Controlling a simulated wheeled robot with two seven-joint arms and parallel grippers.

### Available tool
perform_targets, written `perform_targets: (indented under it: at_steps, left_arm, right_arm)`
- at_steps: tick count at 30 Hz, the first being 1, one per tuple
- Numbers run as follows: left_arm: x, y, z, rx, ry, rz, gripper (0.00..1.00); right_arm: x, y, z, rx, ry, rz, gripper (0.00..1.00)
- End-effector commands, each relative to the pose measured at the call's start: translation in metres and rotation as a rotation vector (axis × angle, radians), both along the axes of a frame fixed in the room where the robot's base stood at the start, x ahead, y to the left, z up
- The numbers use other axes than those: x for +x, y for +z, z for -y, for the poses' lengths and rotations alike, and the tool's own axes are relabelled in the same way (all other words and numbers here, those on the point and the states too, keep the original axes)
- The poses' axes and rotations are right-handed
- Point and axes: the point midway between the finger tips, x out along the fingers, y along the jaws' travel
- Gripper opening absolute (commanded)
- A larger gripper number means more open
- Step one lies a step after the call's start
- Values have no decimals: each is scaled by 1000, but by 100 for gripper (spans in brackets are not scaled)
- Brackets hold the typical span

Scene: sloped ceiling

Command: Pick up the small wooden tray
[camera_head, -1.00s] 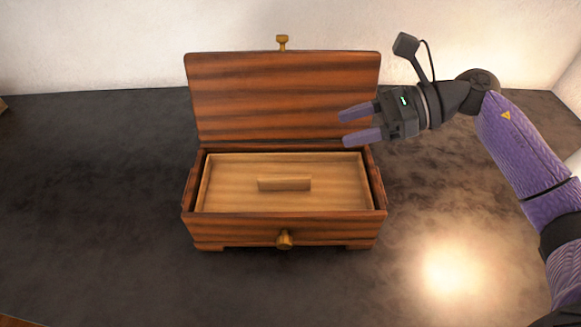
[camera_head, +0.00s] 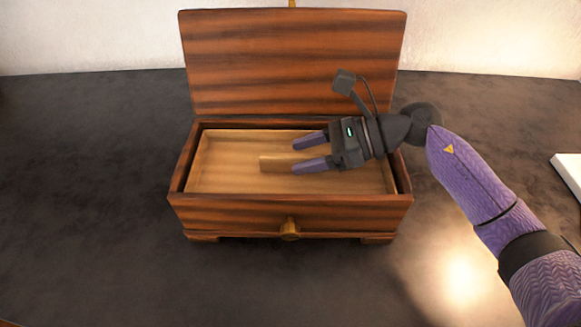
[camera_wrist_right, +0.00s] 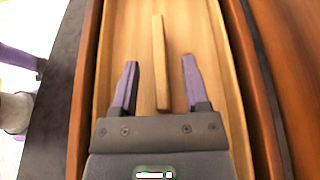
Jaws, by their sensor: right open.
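The small wooden tray (camera_head: 225,160) is light wood and sits inside the open dark-striped wooden box (camera_head: 240,215). A raised bar handle (camera_head: 275,165) stands in the tray's middle; its right part is hidden by my gripper in the head view. My right gripper (camera_head: 312,154) is open over the tray, its fingers pointing left towards the handle. In the right wrist view the tray (camera_wrist_right: 205,45) fills the middle, and the handle (camera_wrist_right: 160,65) runs lengthwise between the lines of the two open fingers (camera_wrist_right: 160,78). No contact with the handle shows.
The box's lid (camera_head: 290,62) stands open at the back, near the pale wall. A brass knob (camera_head: 289,229) sticks out at the box's front. The dark table (camera_head: 90,190) is clear on the left. A white object (camera_head: 570,172) lies at the right edge.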

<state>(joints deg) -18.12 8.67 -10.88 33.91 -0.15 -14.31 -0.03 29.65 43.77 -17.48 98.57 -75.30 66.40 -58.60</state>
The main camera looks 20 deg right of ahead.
Motion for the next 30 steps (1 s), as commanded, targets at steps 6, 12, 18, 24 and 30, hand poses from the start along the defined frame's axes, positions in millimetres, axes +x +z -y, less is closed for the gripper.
perform_targets:
  at_steps: [6, 12, 18, 24, 30]
  left_arm:
    - [5, -1, 1, -2, 0, 7, 59]
    - [5, -2, 4, -7, 1, 8, 59]
    - [2, -1, 5, -8, 2, 4, 59]
    - [-4, -1, 5, -9, 2, -5, 59]
    - [-4, 0, 4, -7, 2, -6, 59]
  right_arm:
    - [2, -3, -8, -1, -1, 0, 59]
    - [2, -3, -7, -1, -1, 0, 31]
    - [2, -3, -7, -1, -1, 0, 0]
    - [2, -3, -7, -1, -1, 0, 0]
    - [2, -1, -7, -1, -1, 1, 0]
